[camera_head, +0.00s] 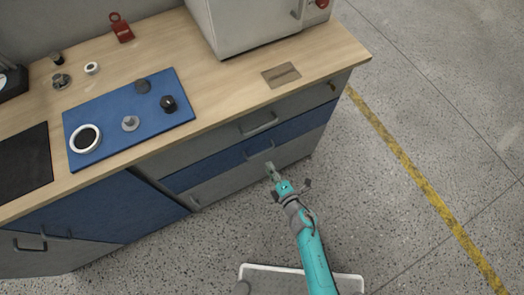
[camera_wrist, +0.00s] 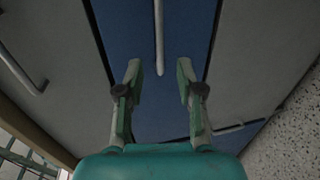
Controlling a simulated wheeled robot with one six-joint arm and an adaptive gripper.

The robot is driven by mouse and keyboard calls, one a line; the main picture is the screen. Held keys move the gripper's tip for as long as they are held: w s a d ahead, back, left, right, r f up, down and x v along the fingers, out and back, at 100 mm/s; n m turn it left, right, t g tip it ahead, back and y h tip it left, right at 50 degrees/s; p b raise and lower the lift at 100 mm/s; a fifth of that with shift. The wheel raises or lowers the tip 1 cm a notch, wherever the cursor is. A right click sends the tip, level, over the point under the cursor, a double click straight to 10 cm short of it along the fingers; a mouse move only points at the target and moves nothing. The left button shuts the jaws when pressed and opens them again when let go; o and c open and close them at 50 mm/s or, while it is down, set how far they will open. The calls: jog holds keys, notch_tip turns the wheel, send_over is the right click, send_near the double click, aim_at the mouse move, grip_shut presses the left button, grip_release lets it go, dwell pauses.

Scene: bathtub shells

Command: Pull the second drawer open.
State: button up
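The second drawer is the blue front (camera_head: 213,168) between two grey drawer fronts, and it looks flush with them. Its bar handle (camera_head: 257,151) shows faintly in the head view. In the wrist view the blue front (camera_wrist: 185,30) fills the middle, with the handle (camera_wrist: 159,38) running down from the top edge. My gripper (camera_head: 271,169) is in front of the drawers, low by the blue and lower grey fronts. In the wrist view its two fingers (camera_wrist: 159,72) are spread apart and empty. The end of the handle lines up with the gap between them; whether it is between the tips I cannot tell.
The top grey drawer has a handle (camera_head: 259,124); the lower grey drawer's handle (camera_wrist: 230,128) shows in the wrist view. A wooden worktop (camera_head: 225,95) with a blue mat (camera_head: 110,115) and a grey machine (camera_head: 240,25) is above. Speckled floor (camera_head: 370,190) is clear on the right.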

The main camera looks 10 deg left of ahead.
aim_at(260, 153)
jog(key=x, duration=0.9)
grip_shut()
